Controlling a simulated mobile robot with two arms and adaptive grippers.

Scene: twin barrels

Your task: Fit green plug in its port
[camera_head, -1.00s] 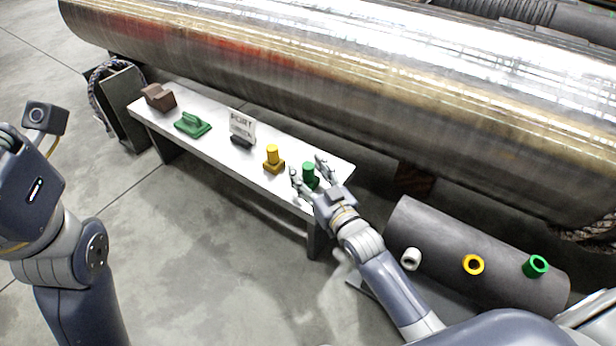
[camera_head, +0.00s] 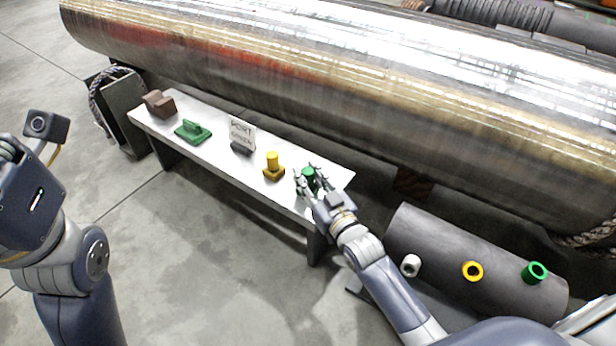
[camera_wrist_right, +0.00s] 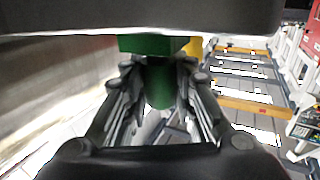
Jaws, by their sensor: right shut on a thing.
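The green plug (camera_head: 309,175) stands near the right end of the white bench. My right gripper (camera_head: 312,178) is shut on it, with a finger on either side. In the right wrist view the plug's green shaft (camera_wrist_right: 159,84) sits between my right gripper's fingers (camera_wrist_right: 158,100), and its wider green base shows above it. The green port (camera_head: 535,272) is a ring on the dark grey cylinder at the lower right. I cannot tell whether the plug touches the bench. My left arm shows at the left, but its gripper fingers are not visible.
A yellow plug (camera_head: 273,167) stands left of the green one on the white bench (camera_head: 215,170). The dark cylinder (camera_head: 435,240) also bears white (camera_head: 411,265) and yellow ports (camera_head: 473,271).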

